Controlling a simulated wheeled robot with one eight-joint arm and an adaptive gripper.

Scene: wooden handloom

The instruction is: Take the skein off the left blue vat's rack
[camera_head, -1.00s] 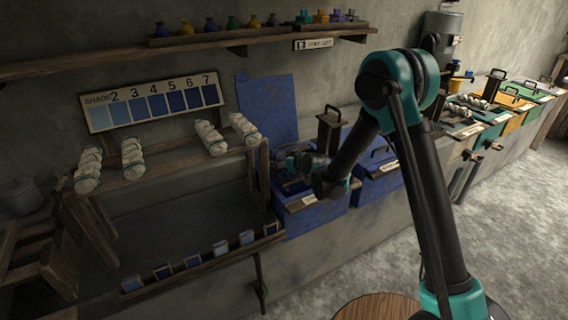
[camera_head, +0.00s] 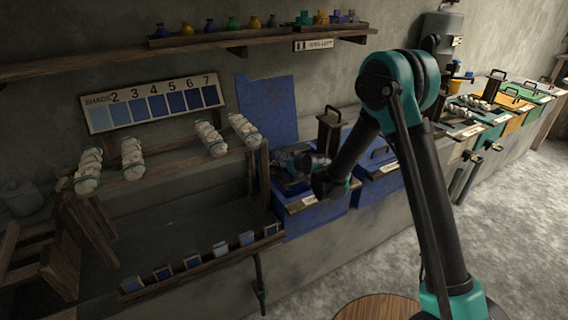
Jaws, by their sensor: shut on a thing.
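The left blue vat (camera_head: 312,218) stands open against the wall, with a pale label on its front edge. My gripper (camera_head: 281,164) is over the vat's opening, reaching left from my wrist. It is small and dark in this view, and it is shut on the skein. The skein itself is hard to make out against the dark opening, and my wrist hides part of the vat and its rack. I cannot tell how far the skein is from the rack.
A second blue vat (camera_head: 379,187) with a handled lid stands just right. A wooden rack with several white skeins (camera_head: 210,139) is at left, its post close to my gripper. A shade board (camera_head: 152,104) leans behind. A shelf (camera_head: 200,46) runs above.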

